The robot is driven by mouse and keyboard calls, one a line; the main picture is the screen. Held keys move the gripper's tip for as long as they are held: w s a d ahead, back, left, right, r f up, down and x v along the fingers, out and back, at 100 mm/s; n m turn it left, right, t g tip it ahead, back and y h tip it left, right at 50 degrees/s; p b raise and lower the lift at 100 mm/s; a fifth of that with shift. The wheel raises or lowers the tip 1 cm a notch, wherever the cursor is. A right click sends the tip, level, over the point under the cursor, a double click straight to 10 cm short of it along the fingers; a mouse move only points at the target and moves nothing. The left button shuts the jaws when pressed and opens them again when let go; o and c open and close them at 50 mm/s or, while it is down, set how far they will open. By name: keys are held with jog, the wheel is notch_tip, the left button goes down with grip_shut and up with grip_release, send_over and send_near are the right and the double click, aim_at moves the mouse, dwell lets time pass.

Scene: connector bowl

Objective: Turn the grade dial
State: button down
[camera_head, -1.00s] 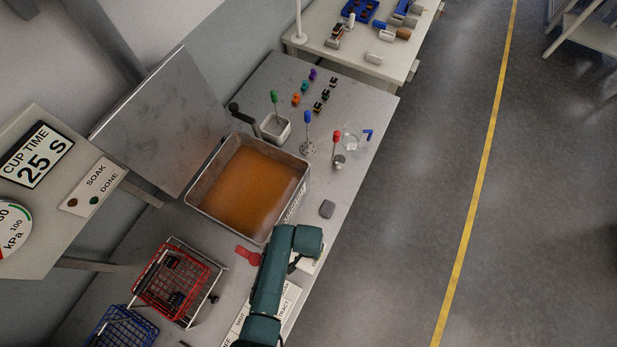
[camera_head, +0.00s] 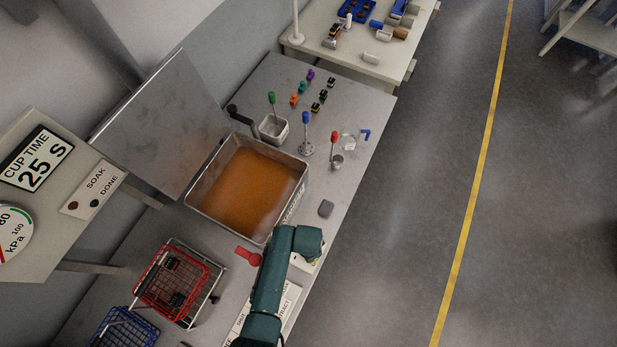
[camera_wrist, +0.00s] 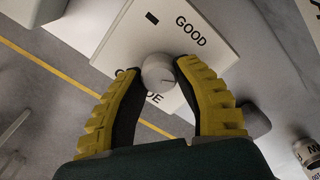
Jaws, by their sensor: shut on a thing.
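The grade dial is a round pale knob (camera_wrist: 158,73) with a dark pointer line, on a white panel (camera_wrist: 150,25) in the wrist view. The panel reads "GOOD" at one side; a second label, partly hidden by a finger, shows "DE" at its end. My gripper (camera_wrist: 155,75) has its yellow-and-black fingers on both sides of the knob, shut on it. In the head view my teal arm covers the dial, and only the edge of the white panel (camera_head: 306,266) shows beside it.
A tank of orange liquid (camera_head: 301,181) stands behind my arm, its lid raised. A red wire basket (camera_head: 140,290) and a blue basket (camera_head: 100,335) are at left. A grey block (camera_head: 326,208) lies near the bench's front edge. Levers stand farther along the bench.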

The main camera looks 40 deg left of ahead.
jog(key=shift+s+f, duration=0.1)
dwell(0.3)
jog(key=c, duration=0.7)
grip_release()
jog(key=shift+w+r, duration=0.2)
jog(key=shift+r, duration=0.3)
notch_tip(320, 180, up, 11)
jog(key=shift+s, duration=0.1)
